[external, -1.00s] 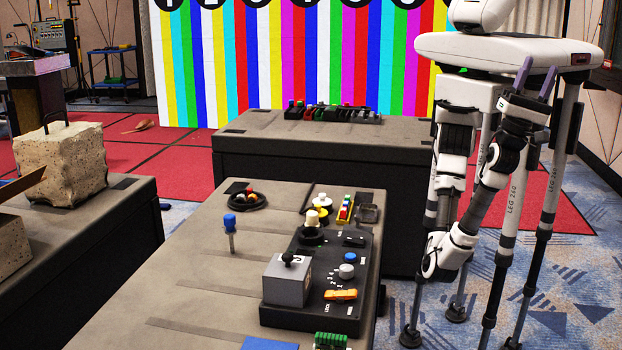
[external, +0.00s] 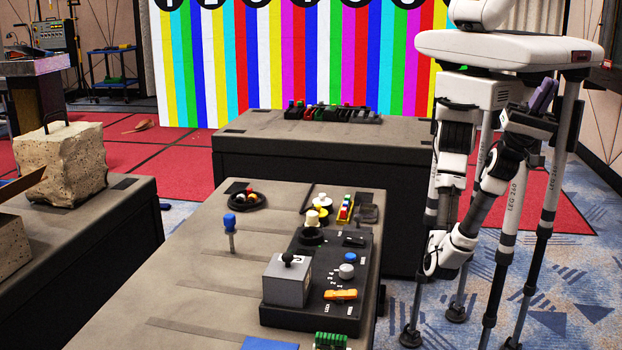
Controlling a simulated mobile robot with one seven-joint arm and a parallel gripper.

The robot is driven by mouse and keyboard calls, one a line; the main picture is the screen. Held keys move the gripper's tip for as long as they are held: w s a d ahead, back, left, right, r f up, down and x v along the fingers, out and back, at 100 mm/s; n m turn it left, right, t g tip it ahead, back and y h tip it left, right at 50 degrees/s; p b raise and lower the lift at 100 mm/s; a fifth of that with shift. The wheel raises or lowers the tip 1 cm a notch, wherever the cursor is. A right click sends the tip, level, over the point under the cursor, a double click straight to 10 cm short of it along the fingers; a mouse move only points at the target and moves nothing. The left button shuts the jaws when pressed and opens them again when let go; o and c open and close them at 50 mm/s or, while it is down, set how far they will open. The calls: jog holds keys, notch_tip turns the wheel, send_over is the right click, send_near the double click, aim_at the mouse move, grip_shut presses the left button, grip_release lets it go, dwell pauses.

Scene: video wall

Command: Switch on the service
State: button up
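A black control panel (external: 318,312) lies on the near grey bench. It carries a grey box with a black ball-topped lever (external: 287,277), a blue button (external: 351,257), a pale round knob (external: 346,271), an orange switch (external: 341,295) and a small black switch (external: 354,241). I cannot read which control is the service, nor its setting. My gripper (external: 543,96), with purple fingers, is up at the right beside the white body, well away from the panel and touching none of its controls. Its fingers overlap in this view, so their gap cannot be seen.
A blue-topped post (external: 230,222), a yellow-and-white knob (external: 316,212), a coiled black cable (external: 250,200) and a green connector (external: 331,341) are also on the bench. Another bench (external: 240,122) stands behind. A stone block (external: 62,164) sits at left. Carpet is open at right.

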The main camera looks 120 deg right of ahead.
jog(key=w+a+f+m+t+h, duration=0.1)
jog(key=w+m+t+h, duration=0.2)
jog(key=w+a+f+m+t+h, duration=0.1)
jog(key=w+f+m+t+h, duration=0.1)
jog(key=m+t+h, duration=0.1)
jog(key=w+a+f+m+t+h+p, duration=0.1)
jog(key=w+f+m+t+h, duration=0.1)
jog(key=t, duration=0.3)
jog(key=shift+w+a+f+m+h, duration=0.1)
jog(key=shift+w+a+m+h, duration=0.2)
jog(key=shift+w+m+h, duration=0.4)
grip_shut()
jog(key=w+d+f+m+t+h+p, duration=0.1)
jog(key=w+d+f+m+t+h, duration=0.15)
jog(key=w+f+m+h, duration=0.4)
jog(key=w+d+f+m+t+h+p, duration=0.1)
jog(key=w+d+f+m+h, duration=0.2)
jog(key=w+f+h, duration=0.45)
jog(key=s+d+f+m+g+h+p, duration=0.1)
jog(key=s+d+f+m+g+h, duration=0.2)
jog(key=d+h, duration=0.6)
jog(key=s+d+f+m+g+h, duration=0.2)
jog(key=d+f+m+g+h, duration=0.3)
jog(key=d+f+m+h, duration=0.3)
jog(key=shift+s+d+f+h+p, duration=0.4)
jog(key=shift+d+f+h, duration=0.15)
jog(key=shift+f+h, duration=0.4)
jog(key=shift+r+m+g, duration=0.1)
jog(key=shift+m+g, duration=0.15)
